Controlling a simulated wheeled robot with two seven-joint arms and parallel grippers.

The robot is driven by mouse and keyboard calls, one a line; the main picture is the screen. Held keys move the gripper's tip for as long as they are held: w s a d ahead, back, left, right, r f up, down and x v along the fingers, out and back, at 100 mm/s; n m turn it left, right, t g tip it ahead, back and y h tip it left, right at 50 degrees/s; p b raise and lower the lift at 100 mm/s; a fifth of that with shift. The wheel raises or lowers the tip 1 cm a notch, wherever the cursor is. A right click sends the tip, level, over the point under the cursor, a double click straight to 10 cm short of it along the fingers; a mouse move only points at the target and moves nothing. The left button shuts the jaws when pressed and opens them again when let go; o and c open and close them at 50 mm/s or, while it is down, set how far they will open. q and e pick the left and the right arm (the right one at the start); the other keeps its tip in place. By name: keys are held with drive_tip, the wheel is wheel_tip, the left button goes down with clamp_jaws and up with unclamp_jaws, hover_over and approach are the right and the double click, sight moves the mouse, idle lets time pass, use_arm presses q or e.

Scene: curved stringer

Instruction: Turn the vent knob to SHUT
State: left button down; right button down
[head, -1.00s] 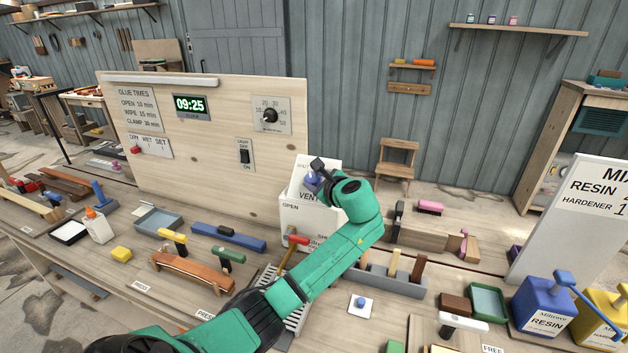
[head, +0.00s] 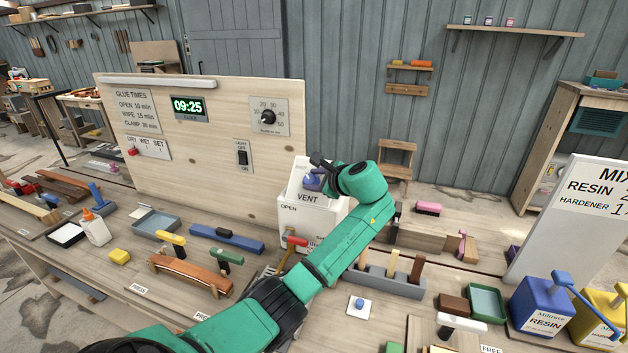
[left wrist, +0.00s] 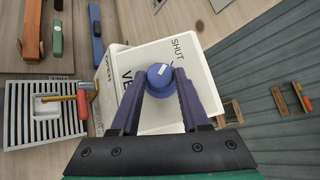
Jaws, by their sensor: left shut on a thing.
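The blue vent knob (left wrist: 158,82) sits on the sloping top of a white vent box (head: 292,222), which also shows in the left wrist view (left wrist: 130,58). The word SHUT (left wrist: 178,50) is at the top right of the panel in that view. A short white mark on the knob lies on the side toward SHUT; I cannot tell whether it lines up exactly. My left gripper (left wrist: 158,92) is shut on the knob, one purple finger on each side. In the head view the gripper (head: 313,182) is over the panel, partly hidden by my wrist. My right gripper is not in view.
An upright wooden board (head: 190,150) stands left of the box. A grey block with wooden handles (head: 390,281) is in front, and RESIN (head: 543,305) stands at the right.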

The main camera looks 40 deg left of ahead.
use_arm(q)
drive_tip(key=shift+c, duration=2)
unclamp_jaws()
drive_tip(key=shift+d, duration=0.1)
drive_tip(key=shift+s+d+r+b, duration=0.1)
drive_tip(key=shift+d+b, duration=0.2)
drive_tip(key=shift+d, duration=0.05)
drive_tip(key=b+v, duration=0.4)
drive_tip(key=v, duration=0.9)
drive_tip(key=shift+d+r+b, duration=0.15)
drive_tip(key=shift+r+b, duration=0.2)
drive_tip(key=shift+s, duration=0.15)
drive_tip(key=shift+d, duration=0.1)
